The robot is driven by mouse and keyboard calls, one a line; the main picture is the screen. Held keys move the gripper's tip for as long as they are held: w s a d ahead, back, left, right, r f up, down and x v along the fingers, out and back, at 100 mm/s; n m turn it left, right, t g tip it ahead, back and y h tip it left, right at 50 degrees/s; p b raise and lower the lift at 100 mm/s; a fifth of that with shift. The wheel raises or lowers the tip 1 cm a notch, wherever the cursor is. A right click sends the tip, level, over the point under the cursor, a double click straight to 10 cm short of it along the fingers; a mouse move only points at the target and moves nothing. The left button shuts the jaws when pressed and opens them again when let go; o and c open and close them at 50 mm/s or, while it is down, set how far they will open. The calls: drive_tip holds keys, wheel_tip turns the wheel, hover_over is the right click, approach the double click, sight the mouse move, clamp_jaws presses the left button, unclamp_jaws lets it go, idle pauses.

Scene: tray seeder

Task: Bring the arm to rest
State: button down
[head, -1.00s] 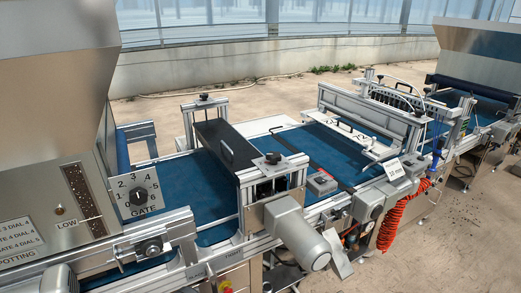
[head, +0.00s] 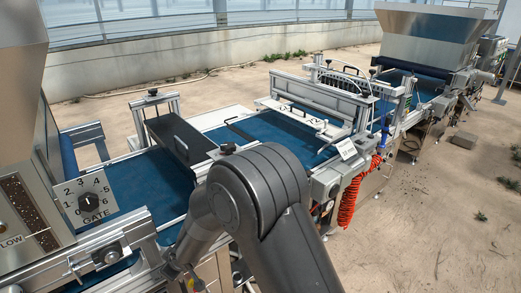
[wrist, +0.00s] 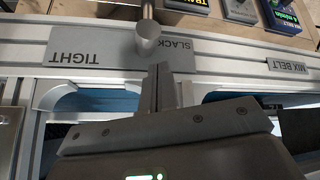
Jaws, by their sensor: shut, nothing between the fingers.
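My gripper (wrist: 160,72) shows in the wrist view with its two fingers together and nothing between them. Its tips are close to a round metal knob on a post (wrist: 148,38), in front of a grey plate marked TIGHT and SLACK (wrist: 100,54). Whether the tips touch the knob or plate I cannot tell. In the head view my dark grey arm is bent over the near side of the seeder line, and it hides part of the frame. The gripper is hard to make out there.
The blue belt (head: 130,185) runs beneath metal frames. A GATE dial (head: 90,202) is at left, and a hopper (head: 430,38) stands at back right. A red coiled hose (head: 349,190) hangs on the near side. A MIX BELT label (wrist: 287,66) is near the gripper. Floor at right is mostly clear.

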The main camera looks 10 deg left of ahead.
drive_tip(key=w+d+r+m+t+h, duration=0.1)
drive_tip(key=d+r+m, duration=0.1)
drive_tip(key=d+r, duration=0.5)
drive_tip(key=w+d+r+m+t+h, duration=0.1)
drive_tip(key=w+d+r+m, duration=0.1)
drive_tip(key=d+r, duration=0.5)
drive_tip(key=w+d+r+m+h, duration=0.1)
drive_tip(key=d+r+m, duration=0.1)
drive_tip(key=d+r, duration=0.5)
drive_tip(key=shift+w+d+r+m+t+h, duration=0.1)
drive_tip(key=shift+w+d+m+t+h, duration=0.1)
drive_tip(key=shift+d, duration=1.3)
drive_tip(key=shift+w+d+r+m+t+h, duration=0.1)
drive_tip(key=shift+w+d+t+h, duration=0.1)
drive_tip(key=shift+d, duration=1.25)
drive_tip(key=s+d+r+m+h, duration=0.1)
drive_tip(key=s+d+r+m, duration=0.1)
drive_tip(key=s+d+r, duration=0.35)
drive_tip(key=s+d+r+m+h, duration=0.1)
drive_tip(key=s+d+r+m, duration=0.15)
drive_tip(key=d, duration=0.55)
drive_tip(key=s+d+m, duration=0.3)
drive_tip(key=s+d, duration=0.4)
drive_tip(key=s, duration=0.5)
drive_tip(key=shift+s+r+g, duration=0.25)
drive_tip(key=shift+r+g, duration=0.15)
